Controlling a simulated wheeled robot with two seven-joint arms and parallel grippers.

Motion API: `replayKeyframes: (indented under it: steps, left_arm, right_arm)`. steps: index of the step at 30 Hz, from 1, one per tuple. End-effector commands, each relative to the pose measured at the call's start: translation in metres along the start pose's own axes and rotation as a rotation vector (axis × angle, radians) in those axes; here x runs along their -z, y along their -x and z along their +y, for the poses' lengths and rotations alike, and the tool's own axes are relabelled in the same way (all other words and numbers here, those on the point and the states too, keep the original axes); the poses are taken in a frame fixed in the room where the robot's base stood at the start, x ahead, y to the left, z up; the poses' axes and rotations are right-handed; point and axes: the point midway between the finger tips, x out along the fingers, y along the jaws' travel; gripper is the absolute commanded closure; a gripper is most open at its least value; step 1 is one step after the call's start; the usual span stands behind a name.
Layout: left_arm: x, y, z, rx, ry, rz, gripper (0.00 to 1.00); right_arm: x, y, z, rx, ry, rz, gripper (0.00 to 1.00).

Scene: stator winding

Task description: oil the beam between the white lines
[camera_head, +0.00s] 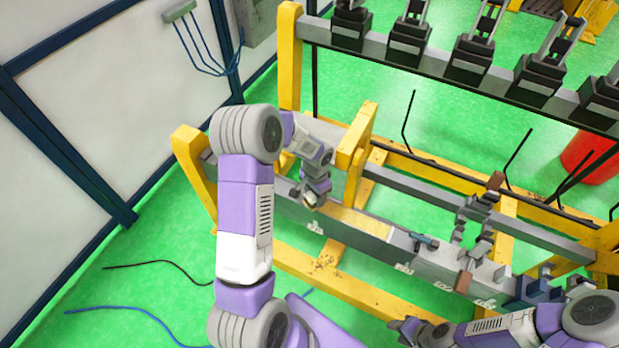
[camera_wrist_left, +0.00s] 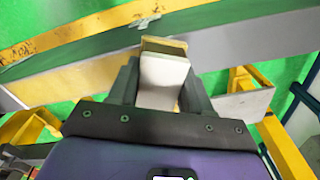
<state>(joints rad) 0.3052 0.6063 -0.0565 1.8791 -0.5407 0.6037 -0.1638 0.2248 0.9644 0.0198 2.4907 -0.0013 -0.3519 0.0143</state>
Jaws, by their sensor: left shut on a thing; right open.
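The long grey beam (camera_head: 400,257) runs diagonally across the frame in the head view. A yellowish, shiny stretch (camera_head: 350,219) shows on its top, just right of my left gripper. My left gripper (camera_head: 311,197) is shut on a pale block-shaped applicator and is over the beam. In the left wrist view, the applicator (camera_wrist_left: 162,78) has a white body and a yellow-brown end at the beam. There the beam (camera_wrist_left: 245,45) is grey on the right and tan on the left. My right gripper (camera_head: 408,329) is open and empty, low in the head view.
A yellow upright (camera_head: 352,150) stands close behind my left gripper. A small dark tool (camera_head: 424,240) and a brown block (camera_head: 463,282) are on the beam further right. A red bin (camera_head: 588,158) stands at the right. Green floor lies below.

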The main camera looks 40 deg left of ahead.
Motion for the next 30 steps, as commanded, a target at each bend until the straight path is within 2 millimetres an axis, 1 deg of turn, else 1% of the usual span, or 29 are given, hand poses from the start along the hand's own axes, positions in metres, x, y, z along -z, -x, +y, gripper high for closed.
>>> replayKeyframes:
  steps: [3, 4, 5, 7, 24, 27, 30]
  left_arm:
    - [-0.002, 0.000, -0.010, 0.000, -0.001, -0.001, 0.76]
    - [-0.002, 0.003, -0.010, 0.001, -0.003, 0.000, 0.76]
    - [-0.001, 0.006, -0.009, 0.000, -0.005, 0.000, 0.76]
    - [0.000, 0.023, -0.009, 0.002, -0.005, 0.004, 0.76]
    - [0.002, 0.073, -0.006, 0.001, -0.013, 0.001, 0.76]
    - [0.002, 0.079, -0.006, 0.001, -0.014, 0.001, 0.76]
    - [0.002, 0.081, -0.005, 0.000, -0.014, 0.000, 0.76]
  right_arm:
    - [0.000, 0.003, -0.001, 0.000, 0.000, 0.000, 0.57]
    - [0.000, 0.004, -0.002, 0.000, 0.000, 0.000, 0.57]
    - [0.000, 0.007, -0.003, 0.000, 0.000, 0.000, 0.57]
    - [-0.001, 0.012, -0.004, 0.000, 0.000, 0.000, 0.57]
    - [-0.002, 0.045, -0.017, 0.000, 0.000, 0.000, 0.57]
    - [-0.002, 0.049, -0.018, 0.000, 0.000, 0.000, 0.57]
    - [-0.002, 0.050, -0.019, 0.000, 0.000, 0.000, 0.57]
